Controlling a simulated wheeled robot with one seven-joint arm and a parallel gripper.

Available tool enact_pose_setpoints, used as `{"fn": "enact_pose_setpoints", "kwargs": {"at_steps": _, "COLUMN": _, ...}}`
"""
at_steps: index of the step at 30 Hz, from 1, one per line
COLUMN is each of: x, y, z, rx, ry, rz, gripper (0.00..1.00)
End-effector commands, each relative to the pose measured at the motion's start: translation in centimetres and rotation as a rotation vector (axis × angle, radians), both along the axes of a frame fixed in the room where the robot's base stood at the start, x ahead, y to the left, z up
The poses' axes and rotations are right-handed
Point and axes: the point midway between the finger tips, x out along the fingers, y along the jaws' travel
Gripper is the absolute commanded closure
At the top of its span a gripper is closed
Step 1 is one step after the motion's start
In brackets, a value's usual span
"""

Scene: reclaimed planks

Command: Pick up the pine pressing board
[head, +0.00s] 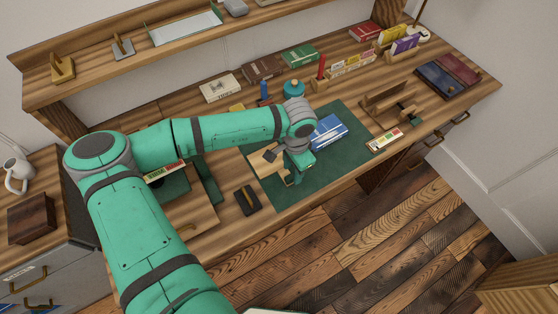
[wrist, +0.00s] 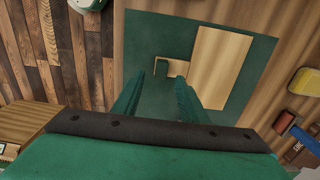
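The pine pressing board appears to be the pale flat wooden board (wrist: 221,68) lying on the green mat (wrist: 148,28) in the wrist view. In the head view a pale board (head: 262,163) lies at the left part of the mat (head: 345,165), partly hidden by my gripper. My gripper (head: 292,180) points down over the mat beside the board. Contact with the board cannot be told.
A blue-and-white box (head: 328,132) stands on the mat close to my gripper. A teal-lidded jar (head: 293,89) stands behind. A wooden holder (head: 385,100) is at the right. The mat's front right is clear.

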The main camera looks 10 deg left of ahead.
Motion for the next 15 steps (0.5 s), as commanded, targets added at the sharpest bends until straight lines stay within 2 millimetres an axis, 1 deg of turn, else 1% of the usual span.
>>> {"fn": "enact_pose_setpoints", "kwargs": {"at_steps": 3, "x": 0.2, "y": 0.3, "z": -1.8, "rx": 0.001, "ry": 0.001, "rz": 0.001, "gripper": 0.61}}
{"fn": "enact_pose_setpoints", "kwargs": {"at_steps": 6, "x": 0.2, "y": 0.3, "z": -2.8, "rx": 0.0, "ry": 0.001, "rz": 0.002, "gripper": 0.61}}
{"fn": "enact_pose_setpoints", "kwargs": {"at_steps": 9, "x": 0.2, "y": 0.3, "z": -3.4, "rx": 0.0, "ry": 0.0, "rz": 0.002, "gripper": 0.61}}
{"fn": "enact_pose_setpoints", "kwargs": {"at_steps": 15, "x": 0.2, "y": 0.3, "z": -3.5, "rx": 0.0, "ry": 0.0, "rz": 0.002, "gripper": 0.61}}
